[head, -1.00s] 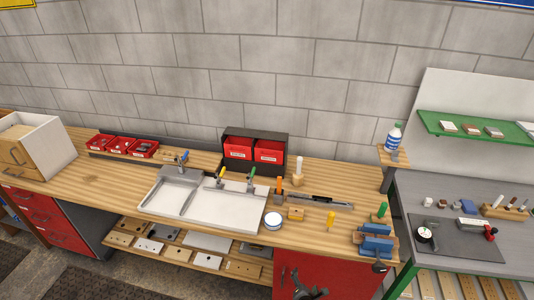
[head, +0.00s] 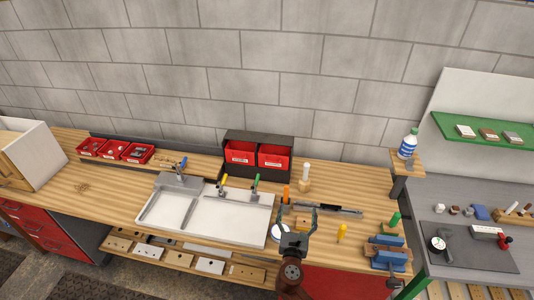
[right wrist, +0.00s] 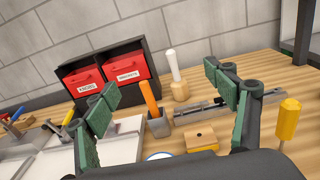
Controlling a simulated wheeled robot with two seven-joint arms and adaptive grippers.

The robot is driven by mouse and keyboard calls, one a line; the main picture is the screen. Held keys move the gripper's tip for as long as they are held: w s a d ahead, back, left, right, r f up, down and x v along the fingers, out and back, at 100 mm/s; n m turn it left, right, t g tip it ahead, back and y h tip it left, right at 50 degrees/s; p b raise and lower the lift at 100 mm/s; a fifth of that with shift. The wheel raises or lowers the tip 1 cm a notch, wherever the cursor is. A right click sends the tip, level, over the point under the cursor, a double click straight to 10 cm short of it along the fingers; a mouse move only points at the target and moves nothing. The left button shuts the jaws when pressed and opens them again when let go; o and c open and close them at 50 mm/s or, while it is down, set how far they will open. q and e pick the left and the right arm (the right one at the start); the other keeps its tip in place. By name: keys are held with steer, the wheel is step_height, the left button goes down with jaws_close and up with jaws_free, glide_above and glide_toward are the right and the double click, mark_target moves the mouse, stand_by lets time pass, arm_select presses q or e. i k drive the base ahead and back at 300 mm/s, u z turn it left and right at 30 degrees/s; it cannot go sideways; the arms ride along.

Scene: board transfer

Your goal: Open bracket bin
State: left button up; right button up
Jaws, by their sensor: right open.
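Two red bins, the left one (head: 241,152) and the right one (head: 273,156), sit side by side in a dark rack (head: 258,135) at the back of the bench. They also show in the right wrist view as the left bin (right wrist: 85,80) and the right bin (right wrist: 124,65), each with a white label too small to read surely. Both bins sit inside the rack. My right gripper (head: 299,211) is open and empty above the front of the bench, apart from the bins and to their front right. My left gripper is not in view.
Between gripper and rack stand an orange-handled tool in a grey holder (right wrist: 158,125), a white-handled tool (head: 305,173) and a wooden block (right wrist: 201,138). A white tray (head: 230,218) with clamps lies left. A yellow-handled tool (head: 341,233) and blue vise (head: 390,255) stand right.

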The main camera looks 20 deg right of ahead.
mark_target(266, 159)
steer(key=i, duration=1)
